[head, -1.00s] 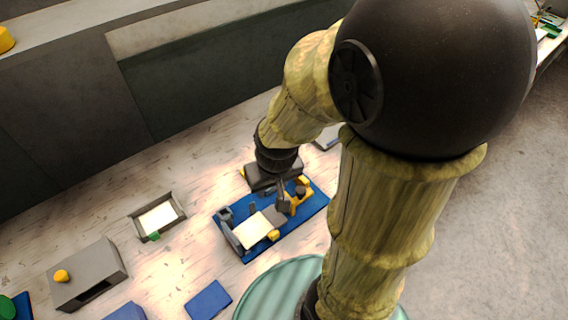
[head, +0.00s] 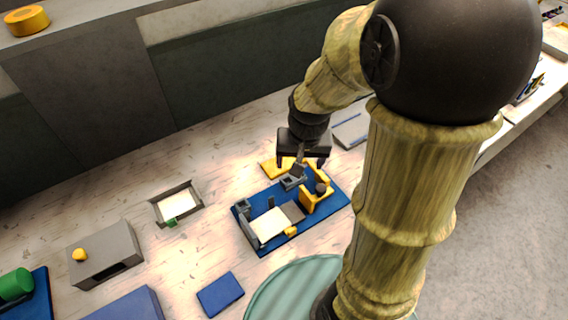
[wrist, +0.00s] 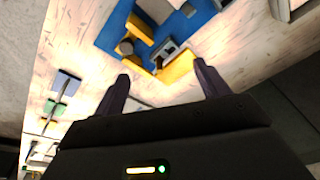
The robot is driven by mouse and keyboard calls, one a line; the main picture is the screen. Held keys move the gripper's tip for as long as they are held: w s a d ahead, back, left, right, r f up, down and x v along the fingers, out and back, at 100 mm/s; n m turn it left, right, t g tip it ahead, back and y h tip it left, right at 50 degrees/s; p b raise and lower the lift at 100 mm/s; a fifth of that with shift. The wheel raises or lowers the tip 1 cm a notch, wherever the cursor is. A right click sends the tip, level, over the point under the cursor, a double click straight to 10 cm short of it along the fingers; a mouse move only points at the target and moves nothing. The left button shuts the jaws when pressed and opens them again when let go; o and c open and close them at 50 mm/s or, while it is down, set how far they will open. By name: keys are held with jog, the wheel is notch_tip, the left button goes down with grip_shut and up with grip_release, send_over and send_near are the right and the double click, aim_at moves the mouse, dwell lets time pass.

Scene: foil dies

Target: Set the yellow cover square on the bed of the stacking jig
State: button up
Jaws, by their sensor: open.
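The yellow cover (head: 272,167) looks like a flat yellow piece on the table by the far edge of the stacking jig. It is partly hidden behind my gripper in the head view. The jig (head: 331,208) is a blue board with grey and yellow fittings, and a cream sheet (head: 268,225) lies on its bed. My gripper (head: 302,162) is open above the jig's far edge, near the cover. In the wrist view the cover (wrist: 179,70) shows between my spread fingertips (wrist: 161,76), with the jig's blue board (wrist: 110,36) beyond. I see no contact.
A small tray (head: 157,210) with a cream sheet stands left of the jig. A grey box (head: 108,258) with a yellow knob, a blue block (head: 220,294) and a green cylinder (head: 15,284) lie further left and near. A grey panel (head: 350,130) lies behind my gripper.

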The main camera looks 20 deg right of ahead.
jog(key=w+d+f+m+g+b, duration=0.1)
jog(key=w+d+m+g+b, duration=0.1)
jog(key=w+m, duration=0.9)
jog(key=w+d, duration=0.1)
jog(key=w, duration=0.5)
jog(key=shift+f, duration=0.15)
jog(key=p, duration=0.2)
send_over(284, 163)
jog(key=w+d, duration=0.2)
jog(key=d, duration=0.1)
jog(key=f, duration=1.2)
jog(key=shift+s+a, duration=0.2)
jog(key=shift+s, duration=0.05)
jog(key=shift+a+f+p, duration=0.1)
jog(key=shift+f+p, duration=0.75)
jog(key=shift+f, duration=1.8)
